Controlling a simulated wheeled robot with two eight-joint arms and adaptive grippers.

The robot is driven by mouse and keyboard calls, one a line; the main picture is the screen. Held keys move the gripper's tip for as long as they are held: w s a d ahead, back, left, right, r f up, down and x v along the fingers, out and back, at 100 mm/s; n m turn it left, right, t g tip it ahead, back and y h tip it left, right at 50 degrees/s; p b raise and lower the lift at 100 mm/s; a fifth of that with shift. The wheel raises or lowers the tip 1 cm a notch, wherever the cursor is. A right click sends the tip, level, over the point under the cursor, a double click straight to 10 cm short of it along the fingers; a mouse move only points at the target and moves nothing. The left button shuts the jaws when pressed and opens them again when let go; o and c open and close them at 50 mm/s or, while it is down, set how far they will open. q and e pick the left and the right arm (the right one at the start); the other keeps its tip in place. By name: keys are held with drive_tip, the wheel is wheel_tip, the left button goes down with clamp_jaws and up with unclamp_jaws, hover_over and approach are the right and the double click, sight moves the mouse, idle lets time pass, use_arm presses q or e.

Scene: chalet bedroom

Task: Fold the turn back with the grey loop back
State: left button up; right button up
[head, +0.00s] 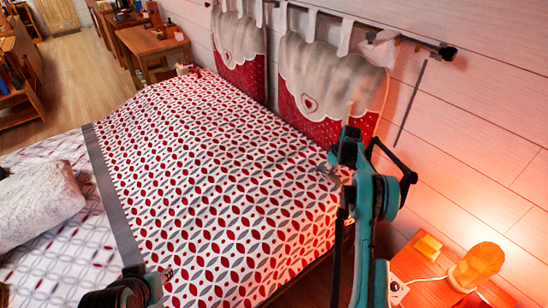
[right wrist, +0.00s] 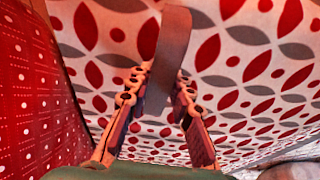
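The turn back is a white cover with red and grey leaf shapes (head: 215,170), lying spread over the bed with a plain grey band (head: 112,195) along its left edge. The grey loop (right wrist: 165,50) shows in the right wrist view as a curved strap against the patterned cloth. My right gripper (right wrist: 163,80) is open, its fingers apart on either side of the loop. In the head view the right gripper (head: 328,172) is at the cover's right edge, by the wall; the loop cannot be made out there. My left gripper (head: 150,280) is partly in view at the bottom left, above the bed.
A grey-white pillow (head: 38,205) lies on the patterned sheet at left. Red and white hanging cushions (head: 318,85) line the wall behind my right gripper. A nightstand (head: 420,265) with a lit lamp (head: 477,265) stands at lower right. A wooden desk (head: 150,42) is beyond the bed.

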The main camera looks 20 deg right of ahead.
clamp_jaws()
wheel_tip(320, 180, up, 8)
drive_tip(key=a+h+p, duration=0.1)
drive_tip(key=a+p, duration=0.1)
drive_tip(key=p, duration=0.2)
drive_tip(key=shift+s+r+t, duration=0.25)
drive_tip(key=shift+s+t, duration=0.05)
drive_tip(key=shift+s, duration=0.15)
drive_tip(key=s+a+r+h+p, duration=0.1)
drive_tip(key=a+r+p, duration=0.2)
drive_tip(key=r, duration=0.4)
drive_tip(key=shift+s+a+r+t+p, duration=0.3)
drive_tip(key=shift+s+a+r+p, duration=0.1)
drive_tip(key=shift+a, duration=0.3)
drive_tip(key=s+a+r+h+p, duration=0.1)
drive_tip(key=s+a+r+p, duration=0.1)
drive_tip(key=a+r, duration=0.3)
drive_tip(key=shift+s+a+r+h+p, duration=0.15)
drive_tip(key=shift+a+r+h+p, duration=0.15)
drive_tip(key=shift+r+p, duration=0.35)
